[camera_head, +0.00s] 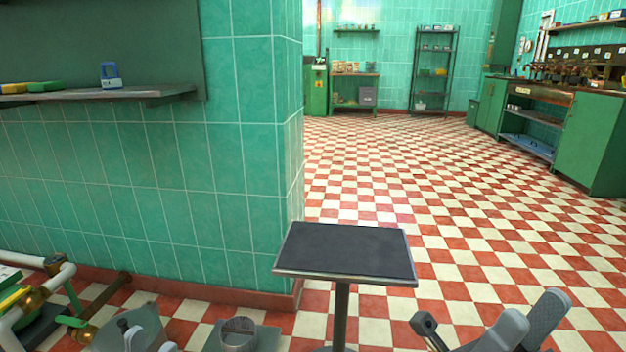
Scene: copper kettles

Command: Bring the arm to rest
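Neither of my grippers can be made out in the head view. Grey rounded shapes (525,325) with a dark knob (424,324) rise from the bottom edge at the lower right. They are cut off, and I cannot tell whether they are part of my arm. No fingertips show, and nothing is seen held.
A small black-topped pedestal table (345,252), empty, stands close ahead beside a green tiled wall corner (250,150). Grey parts (240,335) and white pipes (45,285) lie low left. A wall shelf (100,95) juts out left. Open checkered floor (420,200) stretches to green cabinets (590,140).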

